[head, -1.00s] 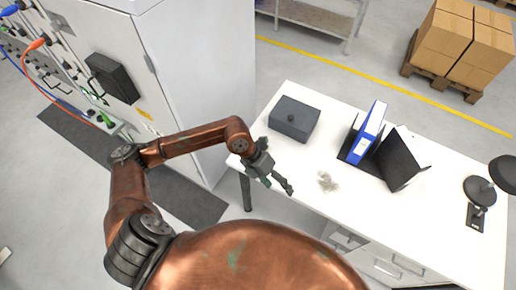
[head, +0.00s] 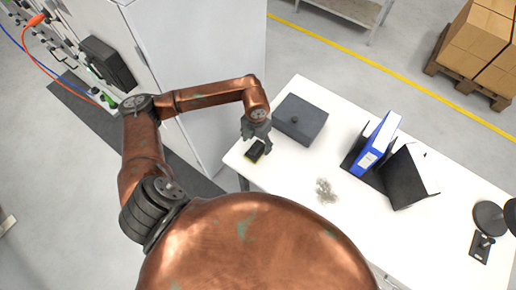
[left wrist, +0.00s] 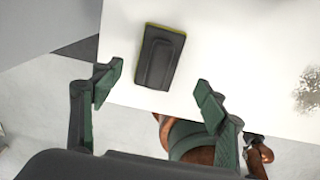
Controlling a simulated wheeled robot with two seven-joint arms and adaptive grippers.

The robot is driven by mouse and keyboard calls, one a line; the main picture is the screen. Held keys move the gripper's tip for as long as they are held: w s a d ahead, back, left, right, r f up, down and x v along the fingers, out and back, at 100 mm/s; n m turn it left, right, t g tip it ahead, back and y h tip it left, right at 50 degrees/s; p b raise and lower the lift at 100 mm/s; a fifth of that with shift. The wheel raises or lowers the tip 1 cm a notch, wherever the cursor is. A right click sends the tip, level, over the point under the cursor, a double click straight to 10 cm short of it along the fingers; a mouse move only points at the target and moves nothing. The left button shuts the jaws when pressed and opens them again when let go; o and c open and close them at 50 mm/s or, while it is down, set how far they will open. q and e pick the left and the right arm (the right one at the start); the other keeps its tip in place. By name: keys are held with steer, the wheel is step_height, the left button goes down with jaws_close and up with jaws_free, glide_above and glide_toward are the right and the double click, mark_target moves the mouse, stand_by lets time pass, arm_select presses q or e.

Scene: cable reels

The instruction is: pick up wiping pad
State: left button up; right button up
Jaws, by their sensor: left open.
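The wiping pad (head: 255,152) is a small dark block with a yellow-green edge, lying on the white table near its left corner. In the left wrist view the pad (left wrist: 160,57) lies flat near the table edge, ahead of my fingers. My left gripper (head: 257,135) is above the table at the pad, partly covering it in the head view. In the left wrist view the gripper (left wrist: 156,92) is open and empty, its two green fingers spread wider than the pad. The pad sits beyond the fingertips, roughly centred between them. My right gripper is not in view.
A grey dust patch (head: 326,190) lies on the white table (head: 290,175). A blue binder (head: 376,145) stands in a black holder farther right. A grey cabinet (head: 205,70) rises at the left.

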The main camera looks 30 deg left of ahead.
mark_target(256, 147)
arm_select(q)
step_height(256, 147, down, 3)
steer(key=shift+w+a, duration=0.15)
step_height(256, 147, down, 2)
steer(key=shift+f, duration=0.2)
steer(key=shift+w, duration=0.1)
steer(key=c, duration=1.3)
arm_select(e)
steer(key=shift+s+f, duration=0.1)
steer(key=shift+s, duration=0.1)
